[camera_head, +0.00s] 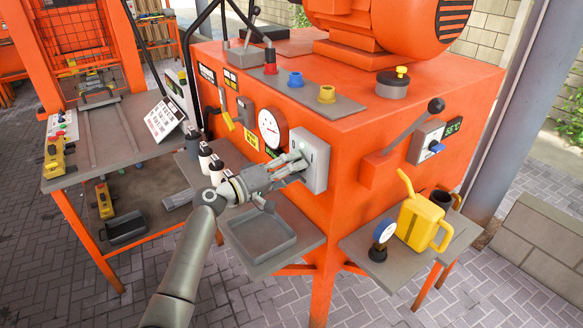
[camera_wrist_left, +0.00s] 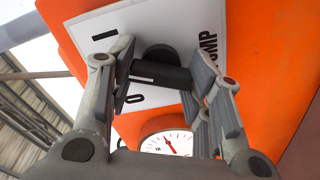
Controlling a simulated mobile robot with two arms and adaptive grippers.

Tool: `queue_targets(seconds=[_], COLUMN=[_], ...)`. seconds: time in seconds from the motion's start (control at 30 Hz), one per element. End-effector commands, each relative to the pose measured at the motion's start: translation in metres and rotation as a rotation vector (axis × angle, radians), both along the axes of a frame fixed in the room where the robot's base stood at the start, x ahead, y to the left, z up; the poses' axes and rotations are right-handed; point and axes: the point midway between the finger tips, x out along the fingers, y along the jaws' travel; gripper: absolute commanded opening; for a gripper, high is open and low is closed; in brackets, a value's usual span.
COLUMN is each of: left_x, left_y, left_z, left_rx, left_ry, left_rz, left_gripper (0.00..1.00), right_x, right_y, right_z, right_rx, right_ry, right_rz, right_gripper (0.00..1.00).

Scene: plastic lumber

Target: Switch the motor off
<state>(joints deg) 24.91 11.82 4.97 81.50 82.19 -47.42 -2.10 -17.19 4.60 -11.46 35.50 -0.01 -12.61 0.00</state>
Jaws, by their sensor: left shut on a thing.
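A pale grey switch box (camera_head: 317,152) is fixed to the front of the orange machine. In the left wrist view its white plate (camera_wrist_left: 84,26) carries the marks I and O and lettering of which "MP" is readable. A black rotary knob (camera_wrist_left: 160,74) stands out from the plate. My left gripper (camera_head: 301,160) is at the box, and in the left wrist view its fingers (camera_wrist_left: 160,80) are closed around the knob's bar from both sides. In the head view the fingers hide the knob. I cannot tell which mark it points to. My right gripper is not in view.
A round gauge (camera_head: 270,128) sits left of the box, and a yellow-handled lever (camera_head: 227,112) further left. A grey tray (camera_head: 259,238) lies below my left arm. A yellow jug (camera_head: 420,222) is on the right shelf.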

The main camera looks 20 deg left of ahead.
Motion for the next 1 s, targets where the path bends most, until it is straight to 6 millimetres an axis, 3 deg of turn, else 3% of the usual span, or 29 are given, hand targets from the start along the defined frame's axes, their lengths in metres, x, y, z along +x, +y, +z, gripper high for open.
queue_targets(seconds=[1.0], left_x=[0.0], left_y=[0.0], left_z=[-0.001], left_rx=[-0.712], left_ry=[0.557], left_rz=[0.0], left_gripper=[0.22], right_x=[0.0], right_y=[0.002], right_z=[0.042], right_rx=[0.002], right_ry=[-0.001], right_rz=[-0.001], right_gripper=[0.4])
